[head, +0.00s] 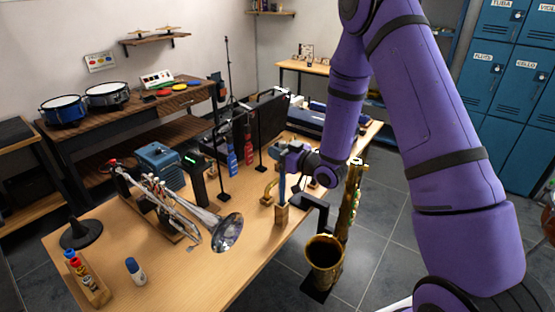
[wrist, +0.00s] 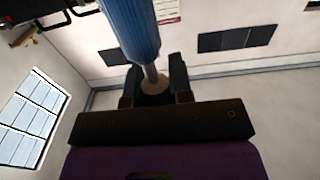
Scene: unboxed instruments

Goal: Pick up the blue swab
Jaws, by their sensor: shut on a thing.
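The blue swab (wrist: 130,28) has a fluffy blue body on a thin pale rod. In the wrist view its rod runs down between the two dark fingers of my gripper (wrist: 154,82), which is shut on it. In the head view my gripper (head: 283,150) is over the table's right part, and the blue swab (head: 282,184) hangs upright below it. Its lower end meets or is just in front of a small wooden block (head: 282,214); I cannot tell if they touch. The fingertips are small and partly hidden in the head view.
A brass saxophone (head: 325,255) stands on a stand by the right edge. Blue (head: 232,158) and red (head: 248,155) upright items stand behind my gripper. The table's front middle is clear.

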